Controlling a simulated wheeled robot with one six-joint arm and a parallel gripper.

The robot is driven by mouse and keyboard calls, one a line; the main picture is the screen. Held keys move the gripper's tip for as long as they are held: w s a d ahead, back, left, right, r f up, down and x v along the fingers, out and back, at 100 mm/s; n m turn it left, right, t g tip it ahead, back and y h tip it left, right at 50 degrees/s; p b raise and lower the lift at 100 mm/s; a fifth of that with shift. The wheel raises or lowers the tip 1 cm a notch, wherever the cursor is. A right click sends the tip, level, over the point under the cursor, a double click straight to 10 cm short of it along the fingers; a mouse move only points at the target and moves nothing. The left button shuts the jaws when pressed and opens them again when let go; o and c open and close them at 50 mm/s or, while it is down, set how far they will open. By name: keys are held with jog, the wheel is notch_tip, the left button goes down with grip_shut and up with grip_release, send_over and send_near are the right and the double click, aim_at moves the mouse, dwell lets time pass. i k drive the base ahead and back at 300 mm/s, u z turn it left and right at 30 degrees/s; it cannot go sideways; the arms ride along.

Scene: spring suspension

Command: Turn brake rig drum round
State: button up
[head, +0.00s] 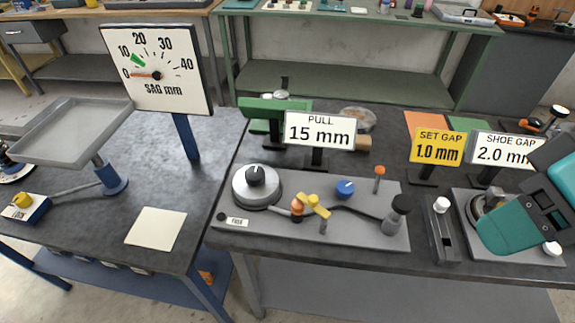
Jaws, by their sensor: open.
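The brake rig stands at the right on a grey plate (466,231). Its round grey drum (487,203) shows only in part, because my gripper covers its right side and front. My gripper (505,228), teal and dark, reaches in from the right edge over the rig. It is open; its fingertips are hard to make out, and I cannot tell whether it touches the drum. A white knob (551,249) sits at the plate's front right. Behind the rig, a white sign (504,150) reads SHOE GAP 2.0 mm, and a yellow sign (437,147) reads SET GAP 1.0 mm.
Left of the rig is a narrow dark block with a white knob (441,205). Further left is a grey plate (340,235) with a dial drum (256,187), levers and a PULL 15 mm sign (319,130). A SAG gauge (157,71) and tray (70,128) stand on the left table.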

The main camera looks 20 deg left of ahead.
aim_at(255, 185)
jog(key=z, duration=0.35)
jog(key=k, duration=0.6)
jog(key=u, duration=1.2)
jog(key=i, duration=0.5)
jog(key=u, duration=0.05)
